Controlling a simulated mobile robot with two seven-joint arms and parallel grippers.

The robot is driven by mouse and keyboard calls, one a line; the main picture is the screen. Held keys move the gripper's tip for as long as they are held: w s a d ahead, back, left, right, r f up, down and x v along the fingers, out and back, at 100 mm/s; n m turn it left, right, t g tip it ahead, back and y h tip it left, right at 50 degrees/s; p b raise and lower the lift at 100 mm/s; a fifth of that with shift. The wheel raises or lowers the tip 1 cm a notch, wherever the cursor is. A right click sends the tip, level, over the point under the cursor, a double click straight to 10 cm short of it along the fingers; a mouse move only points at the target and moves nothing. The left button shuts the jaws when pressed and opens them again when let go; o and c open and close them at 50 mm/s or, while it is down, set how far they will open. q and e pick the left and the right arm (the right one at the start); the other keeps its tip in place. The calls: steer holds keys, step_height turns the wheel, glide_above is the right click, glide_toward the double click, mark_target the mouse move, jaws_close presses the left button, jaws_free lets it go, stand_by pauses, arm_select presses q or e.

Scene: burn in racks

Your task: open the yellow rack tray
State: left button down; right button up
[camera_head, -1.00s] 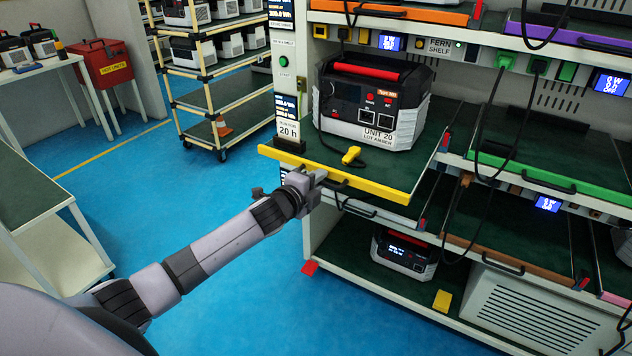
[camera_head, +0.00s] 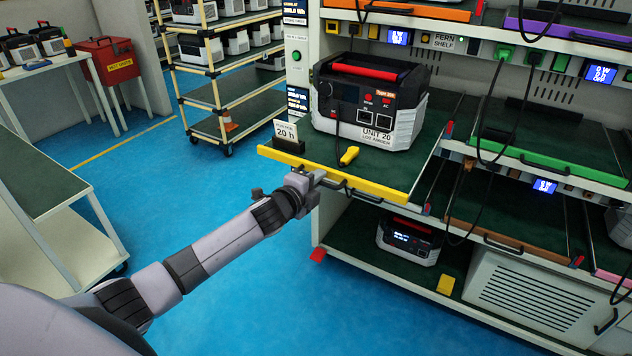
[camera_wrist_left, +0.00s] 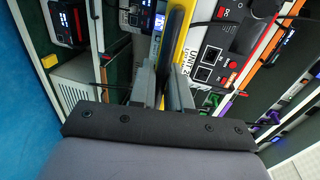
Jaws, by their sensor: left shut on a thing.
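The yellow rack tray (camera_head: 385,188) is slid out from the rack, with its yellow front edge facing me. Its dark handle (camera_head: 345,187) is on that front. Unit 20 (camera_head: 368,103), a white and black power unit with a red handle, sits on the tray with a yellow connector (camera_head: 349,156) and a "20 h" card (camera_head: 286,133). My left gripper (camera_head: 312,180) is shut on the handle at the left part of the yellow front. The left wrist view shows the fingers (camera_wrist_left: 163,85) around the dark handle beside the yellow edge (camera_wrist_left: 180,48). My right gripper is not in view.
A green-edged tray (camera_head: 555,160) and a brown-edged tray (camera_head: 512,238) are to the right. Another unit (camera_head: 409,240) stands on the bottom shelf. A wheeled shelf cart (camera_head: 222,75) and a table (camera_head: 35,205) stand left. Blue floor between them is clear.

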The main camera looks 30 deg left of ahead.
arm_select(q)
steer(key=shift+s+f, duration=0.1)
steer(key=shift+f, duration=0.15)
steer(key=c, duration=1.3)
jaws_free()
steer(key=shift+s, duration=0.1)
steer(key=shift+o, duration=0.2)
steer(key=shift+r, duration=0.2)
steer(key=shift+s, duration=0.1)
steer(key=v, duration=0.7)
steer(key=shift+a, duration=0.1)
